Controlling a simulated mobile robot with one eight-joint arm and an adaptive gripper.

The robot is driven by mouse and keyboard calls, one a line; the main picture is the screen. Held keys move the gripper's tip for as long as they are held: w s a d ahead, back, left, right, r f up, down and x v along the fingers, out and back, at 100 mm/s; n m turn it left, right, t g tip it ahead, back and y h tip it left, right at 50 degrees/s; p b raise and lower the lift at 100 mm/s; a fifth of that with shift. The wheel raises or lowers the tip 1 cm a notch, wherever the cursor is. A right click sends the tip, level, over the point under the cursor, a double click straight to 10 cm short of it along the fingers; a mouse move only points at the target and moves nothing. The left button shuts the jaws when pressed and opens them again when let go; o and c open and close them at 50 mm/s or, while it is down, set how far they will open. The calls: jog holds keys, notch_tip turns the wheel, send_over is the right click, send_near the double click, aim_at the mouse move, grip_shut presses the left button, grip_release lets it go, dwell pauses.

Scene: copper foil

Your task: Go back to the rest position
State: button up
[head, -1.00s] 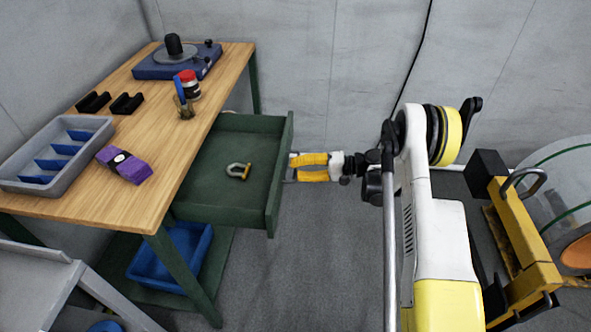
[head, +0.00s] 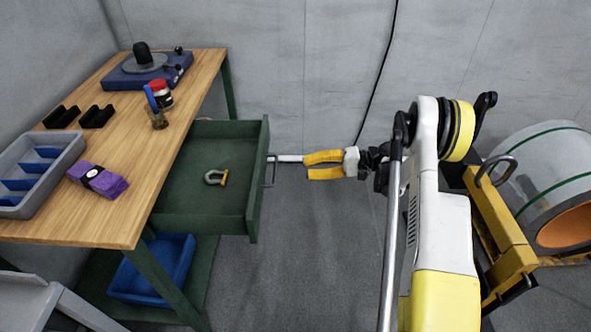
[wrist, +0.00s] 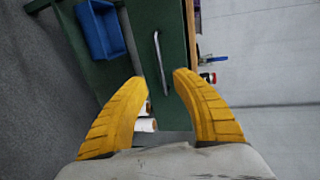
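My gripper (head: 308,166) is open and empty, to the right of the open drawer. Its yellow fingers also show in the wrist view (wrist: 155,78), spread apart with nothing between them. The green drawer (head: 185,200) is pulled out from under the wooden table, and a shackle (head: 216,177) lies in it. The drawer's metal handle (head: 270,171) is on its front, a gap away from my fingertips. The handle also shows in the wrist view (wrist: 161,64), beyond the fingers.
The wooden table (head: 115,215) holds a grey tray (head: 75,148), a purple bundle (head: 112,187) and a blue device (head: 130,76). A blue bin (head: 150,290) is below. A yellow stand with a large roll (head: 540,150) is at right. Floor between drawer and arm is clear.

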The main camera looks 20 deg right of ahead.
jog(key=shift+s+d, duration=0.1)
jog(key=shift+d, duration=0.15)
jog(key=shift+r, duration=0.1)
